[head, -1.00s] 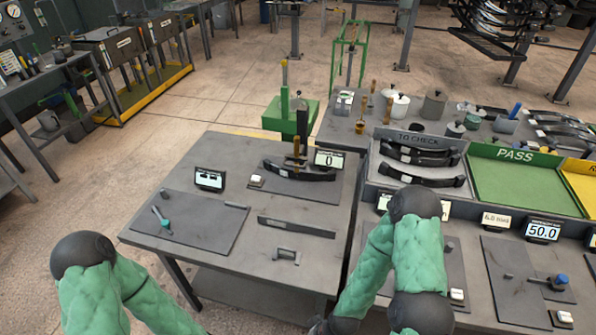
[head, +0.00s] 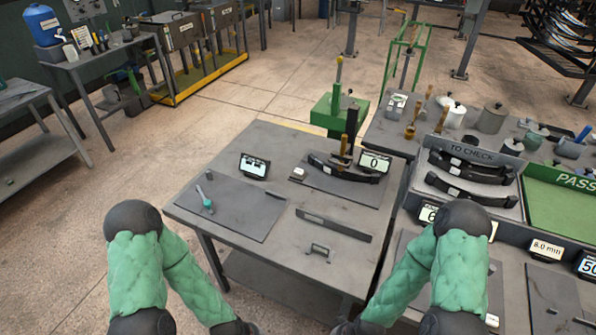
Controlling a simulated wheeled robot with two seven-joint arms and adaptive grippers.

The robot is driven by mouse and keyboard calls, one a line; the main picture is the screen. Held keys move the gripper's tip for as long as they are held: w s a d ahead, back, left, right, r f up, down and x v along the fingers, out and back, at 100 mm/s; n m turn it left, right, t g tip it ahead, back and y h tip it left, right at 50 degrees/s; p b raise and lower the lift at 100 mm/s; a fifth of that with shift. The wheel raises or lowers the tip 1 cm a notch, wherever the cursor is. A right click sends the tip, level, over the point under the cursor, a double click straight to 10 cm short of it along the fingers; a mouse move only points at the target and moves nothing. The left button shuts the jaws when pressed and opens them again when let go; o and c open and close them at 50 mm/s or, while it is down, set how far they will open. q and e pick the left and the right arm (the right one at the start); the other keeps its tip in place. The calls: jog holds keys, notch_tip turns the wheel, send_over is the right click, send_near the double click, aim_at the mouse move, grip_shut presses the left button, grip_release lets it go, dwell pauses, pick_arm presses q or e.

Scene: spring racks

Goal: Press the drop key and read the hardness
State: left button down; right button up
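The green hardness tester (head: 332,113) stands at the back of the near table, with its dark column above a black curved leaf spring (head: 340,172). The spring lies on a dark mat. A small display (head: 375,163) beside it reads 0. A small white key (head: 298,173) sits on the mat, left of the spring; it may be the drop key. My two green-sleeved arms come up at the bottom, and their far ends leave the frame at the lower edge. Neither gripper's fingers show.
The near table (head: 240,240) also holds a second display (head: 254,166), a mat with a small teal-handled tool (head: 207,200), a flat dark bar (head: 333,225) and a small handle-shaped piece (head: 320,251). A TO CHECK rack (head: 468,158) with curved springs and a green PASS tray (head: 560,205) stand right.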

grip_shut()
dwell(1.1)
